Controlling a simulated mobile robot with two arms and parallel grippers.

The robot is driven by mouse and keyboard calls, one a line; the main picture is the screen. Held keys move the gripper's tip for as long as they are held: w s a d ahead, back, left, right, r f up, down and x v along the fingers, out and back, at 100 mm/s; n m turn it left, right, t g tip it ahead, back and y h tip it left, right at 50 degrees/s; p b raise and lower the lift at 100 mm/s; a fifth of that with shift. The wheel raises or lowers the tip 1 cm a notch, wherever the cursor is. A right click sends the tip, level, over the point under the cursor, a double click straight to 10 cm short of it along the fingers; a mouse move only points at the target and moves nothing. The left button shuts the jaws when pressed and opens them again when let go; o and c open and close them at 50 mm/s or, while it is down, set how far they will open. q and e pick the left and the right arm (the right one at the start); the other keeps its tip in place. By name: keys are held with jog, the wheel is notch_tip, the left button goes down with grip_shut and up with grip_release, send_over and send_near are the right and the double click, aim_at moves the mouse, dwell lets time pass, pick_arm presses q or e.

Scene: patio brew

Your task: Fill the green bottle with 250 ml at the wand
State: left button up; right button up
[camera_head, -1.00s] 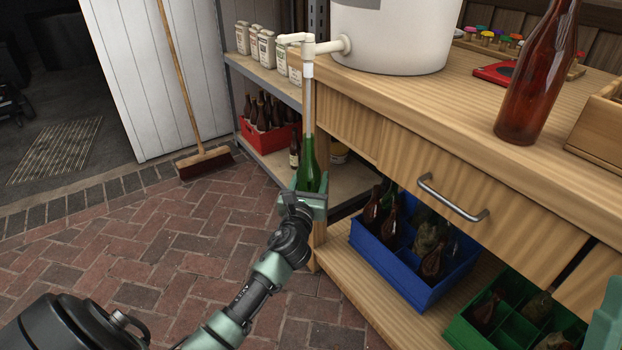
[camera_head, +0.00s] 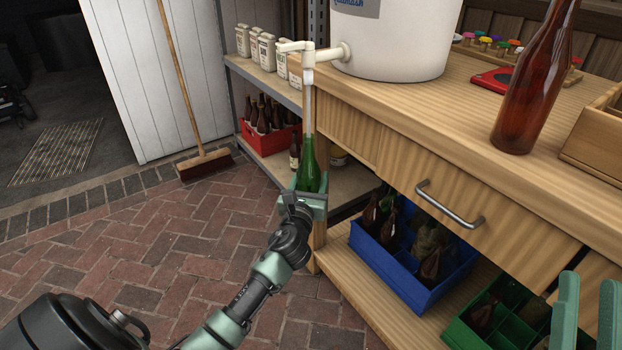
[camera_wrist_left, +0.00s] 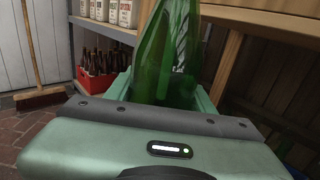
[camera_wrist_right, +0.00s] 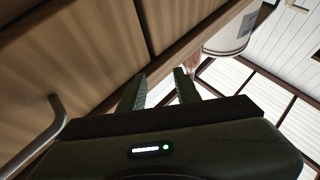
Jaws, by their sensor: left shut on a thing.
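The green bottle (camera_head: 308,168) stands upright under the white tap (camera_head: 308,50), with the pale filling wand (camera_head: 308,105) reaching down into its neck. My left gripper (camera_head: 308,195) is shut around the bottle's lower body. The bottle also fills the middle of the left wrist view (camera_wrist_left: 168,60), between the left fingers. The liquid level in it cannot be made out. My right gripper (camera_head: 588,285) is at the lower right, in front of the bench; its fingers are apart and empty, also in the right wrist view (camera_wrist_right: 160,88).
The white bucket (camera_head: 392,40) with the tap stands on the wooden bench (camera_head: 440,110). A large brown bottle (camera_head: 532,90) and a red scale (camera_head: 492,79) are on the bench. Blue (camera_head: 400,275) and green (camera_head: 465,338) crates sit below. A drawer handle (camera_head: 450,208) sticks out.

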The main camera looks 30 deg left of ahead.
aim_at(311, 167)
pick_arm(q)
jog(key=shift+r+p, duration=0.3)
jog(key=shift+r, duration=0.15)
jog(key=shift+s+r, duration=0.2)
jog(key=shift+r, duration=0.2)
jog(key=shift+r+p, duration=0.35)
jog(key=shift+p, duration=0.2)
pick_arm(e)
jog(key=shift+w+d+f+g+h, duration=0.1)
jog(key=shift+w+f+g+h, duration=0.25)
jog(key=shift+f+g, duration=0.75)
jog(key=shift+w+f+g+h, duration=0.2)
jog(key=shift+w+f+g, duration=0.3)
jog(key=shift+f, duration=1.05)
jog(key=shift+w+d+f+g+h, duration=0.1)
jog(key=shift+w+f+g+h, duration=0.2)
jog(key=shift+f+g, duration=0.8)
pick_arm(q)
jog(key=shift+s+a+r+p, duration=0.1)
jog(key=shift+r+p, duration=0.2)
jog(key=shift+r, duration=0.25)
jog(key=shift+w+p, duration=0.3)
jog(key=shift+p, duration=0.35)
pick_arm(e)
notch_tip(311, 167, down, 9)
jog(key=d+g+h, duration=0.1)
jog(key=g, duration=0.3)
jog(key=shift+s+d+g+h, duration=0.25)
jog(key=shift+s+g+h, duration=0.1)
jog(key=shift+s, duration=0.1)
